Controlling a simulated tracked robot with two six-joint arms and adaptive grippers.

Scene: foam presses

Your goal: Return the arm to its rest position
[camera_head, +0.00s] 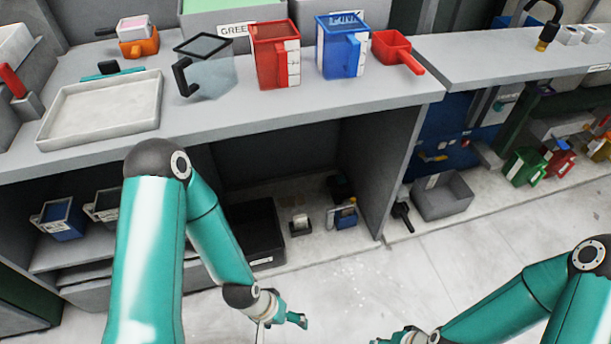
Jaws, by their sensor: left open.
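My left arm (150,245) is teal with dark joints. It rises from the bottom, bends at an elbow in front of the bench and comes down to the left gripper (280,325) near the bottom edge. The left gripper is open and looks empty, over the floor and apart from the bench. My right arm (530,300) comes in from the lower right. The right gripper (385,341) is mostly cut off by the bottom edge, so its jaws cannot be judged.
The grey bench (340,108) holds a white tray (105,112), a clear jug (208,70), a red jug (274,55), a blue jug (341,48) and a red scoop (396,50). The floor (350,280) between my arms is clear.

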